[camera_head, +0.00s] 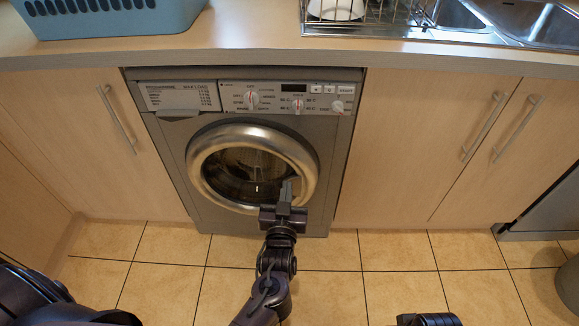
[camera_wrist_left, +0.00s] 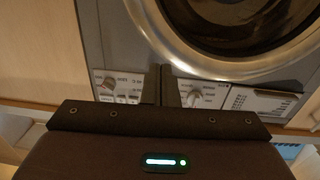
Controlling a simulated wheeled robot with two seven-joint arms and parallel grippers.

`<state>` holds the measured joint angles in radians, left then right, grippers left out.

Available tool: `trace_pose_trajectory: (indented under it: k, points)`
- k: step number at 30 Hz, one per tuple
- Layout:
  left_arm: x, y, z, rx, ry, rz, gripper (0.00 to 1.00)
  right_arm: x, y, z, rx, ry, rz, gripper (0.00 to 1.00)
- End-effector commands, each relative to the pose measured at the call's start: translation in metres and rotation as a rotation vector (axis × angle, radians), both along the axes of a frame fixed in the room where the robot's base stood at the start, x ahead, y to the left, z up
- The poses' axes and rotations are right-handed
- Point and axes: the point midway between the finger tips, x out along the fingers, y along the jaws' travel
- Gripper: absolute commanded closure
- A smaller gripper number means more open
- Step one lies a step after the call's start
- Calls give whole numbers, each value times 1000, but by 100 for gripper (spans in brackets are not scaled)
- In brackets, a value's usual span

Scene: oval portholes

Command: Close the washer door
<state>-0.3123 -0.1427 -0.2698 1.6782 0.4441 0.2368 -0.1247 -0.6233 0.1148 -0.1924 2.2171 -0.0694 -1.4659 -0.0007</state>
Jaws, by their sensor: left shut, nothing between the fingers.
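The washer (camera_head: 335,160) is a grey machine set under the counter. Its round door (camera_head: 300,147) has a wide metallic ring and dark glass, and lies flush or nearly flush with the front; I cannot tell whether it is latched. My left gripper (camera_head: 287,190) is shut and empty, in front of the lower right part of the door; contact cannot be told. In the left wrist view the shut fingers (camera_wrist_left: 167,85) show below the door ring (camera_wrist_left: 180,62), with the control panel (camera_wrist_left: 205,95) upside down behind them.
A counter (camera_head: 250,40) runs above the washer, with a blue basket (camera_head: 110,20) and a metal sink (camera_head: 450,15) on it. Wooden cabinets (camera_head: 80,150) with bar handles (camera_head: 484,127) flank the washer. The tiled floor (camera_head: 390,250) before it is clear.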

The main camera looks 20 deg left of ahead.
Motion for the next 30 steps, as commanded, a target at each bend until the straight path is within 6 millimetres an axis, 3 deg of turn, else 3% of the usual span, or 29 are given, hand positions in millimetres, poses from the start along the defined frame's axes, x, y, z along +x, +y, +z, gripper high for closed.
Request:
trace_pose_trajectory:
  k: [6,12,30]
  points:
    - [46,10,0,0,-3,1,100,4,8,-6,21,-42,16,38]
    - [72,16,-1,0,-1,-1,100,6,14,-9,38,-72,29,38]
    - [87,19,0,0,-3,0,100,9,17,-10,47,-93,34,38]
